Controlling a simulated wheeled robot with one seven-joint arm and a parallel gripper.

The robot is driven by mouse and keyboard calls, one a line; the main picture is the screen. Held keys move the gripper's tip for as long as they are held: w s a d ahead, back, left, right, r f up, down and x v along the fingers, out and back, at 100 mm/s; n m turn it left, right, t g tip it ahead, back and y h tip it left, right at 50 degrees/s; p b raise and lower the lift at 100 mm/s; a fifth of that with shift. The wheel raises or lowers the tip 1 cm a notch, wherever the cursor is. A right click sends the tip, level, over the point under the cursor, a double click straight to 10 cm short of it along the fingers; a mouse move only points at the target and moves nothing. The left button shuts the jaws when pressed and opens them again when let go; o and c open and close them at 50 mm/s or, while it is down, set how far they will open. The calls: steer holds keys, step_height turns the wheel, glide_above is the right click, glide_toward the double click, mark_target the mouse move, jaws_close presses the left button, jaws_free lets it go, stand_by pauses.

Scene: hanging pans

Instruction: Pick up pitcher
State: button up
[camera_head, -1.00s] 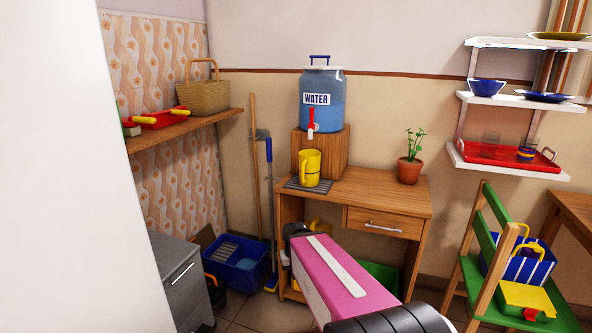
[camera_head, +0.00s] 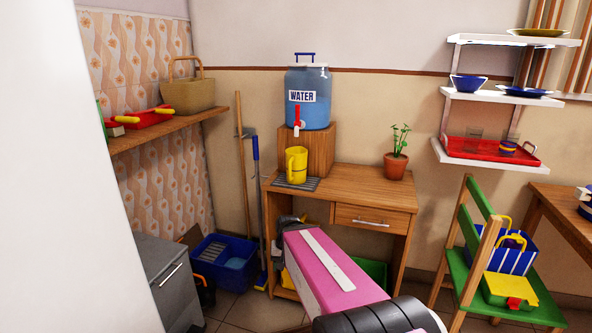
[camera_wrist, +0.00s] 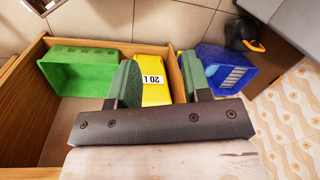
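A yellow pitcher (camera_head: 296,165) stands upright on a grey ribbed mat (camera_head: 313,184) at the left of the wooden desk (camera_head: 390,195). It is below the red tap of the blue water dispenser (camera_head: 311,112), with its handle to the left. My pink arm reaches in low in front of the desk, and its far end is mostly hidden in the head view. In the wrist view my gripper (camera_wrist: 158,60) is open, with nothing between its fingers. It points down at the floor area, over a yellow container (camera_wrist: 151,92) marked 20 L. The pitcher does not show in the wrist view.
A green box (camera_wrist: 82,72) and a blue bucket (camera_wrist: 222,68) lie below, also in the wrist view. The dispenser stands on a wooden block (camera_head: 318,150). A potted plant (camera_head: 395,166) is farther right on the desk. Bare desk top lies between pitcher and plant.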

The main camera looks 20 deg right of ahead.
steer(key=w+d+r+m+t+y, duration=0.1)
steer(key=w+d+r+m+y, duration=0.1)
steer(key=w+r+m+y, duration=0.35)
steer(key=m+t+y, duration=0.8)
steer(key=m+t, duration=0.1)
steer(key=m, duration=0.8)
glide_toward(290, 170)
steer(key=shift+w+d+f+x, duration=0.1)
steer(key=shift+x, duration=1.6)
steer(key=shift+w+d+f+x, duration=0.1)
steer(key=shift+x, duration=1.65)
steer(key=shift+w+f+x, duration=0.1)
steer(key=shift+x, duration=1.6)
jaws_close()
